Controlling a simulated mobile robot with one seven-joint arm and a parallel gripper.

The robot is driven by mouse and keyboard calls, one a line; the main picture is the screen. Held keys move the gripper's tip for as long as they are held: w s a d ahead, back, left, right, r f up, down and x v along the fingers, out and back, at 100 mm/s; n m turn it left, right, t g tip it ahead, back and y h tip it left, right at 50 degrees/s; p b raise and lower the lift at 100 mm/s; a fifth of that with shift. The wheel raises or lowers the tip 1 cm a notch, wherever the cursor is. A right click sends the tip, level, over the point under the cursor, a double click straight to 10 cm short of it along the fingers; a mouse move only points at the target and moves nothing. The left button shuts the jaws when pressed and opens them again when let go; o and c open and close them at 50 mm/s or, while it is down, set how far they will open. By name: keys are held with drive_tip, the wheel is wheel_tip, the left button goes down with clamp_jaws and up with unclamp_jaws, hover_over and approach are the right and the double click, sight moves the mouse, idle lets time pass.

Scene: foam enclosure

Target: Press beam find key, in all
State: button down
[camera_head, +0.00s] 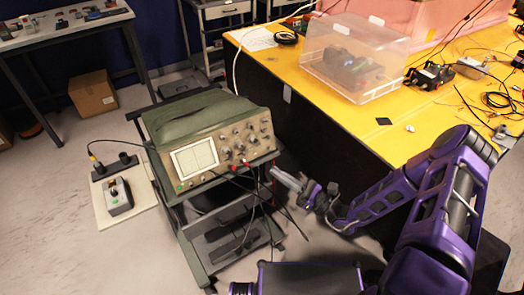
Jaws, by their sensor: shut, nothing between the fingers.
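An oscilloscope (224,150) with a beige front panel stands on the top of a dark green cart. Its screen (195,158) is on the left of the panel, and several knobs (240,147) are on the right. The beam find key is too small to make out among the controls. My gripper (276,174) is shut and empty. It is in front of the oscilloscope's lower right corner, near the leads; I cannot tell whether it touches anything.
Black and red leads (257,180) hang from the panel's lower edge near my gripper. The cart (184,218) has lower shelves. A yellow table (315,95) with a clear plastic box (355,62) stands to the right. A small device (118,196) sits on a floor board at left.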

sight(255, 154)
drive_tip(key=shift+r+t, duration=0.3)
drive_tip(key=shift+f, duration=0.1)
drive_tip(key=shift+w+a+f+b, duration=0.45)
drive_tip(key=shift+w+a+b, duration=0.3)
drive_tip(key=shift+w, duration=0.4)
drive_tip(key=shift+w+a+f+b, duration=0.4)
drive_tip(key=shift+w+a+b, duration=0.35)
drive_tip(key=shift+w, duration=0.4)
drive_tip(key=shift+w+a+f+b, duration=0.45)
drive_tip(key=shift+w+a+b, duration=0.3)
drive_tip(key=shift+w, duration=0.4)
drive_tip(key=shift+a, duration=0.1)
drive_tip(key=shift+w+a+f, duration=0.15)
drive_tip(key=shift+w+a, duration=0.05)
drive_tip(key=shift+w, duration=0.15)
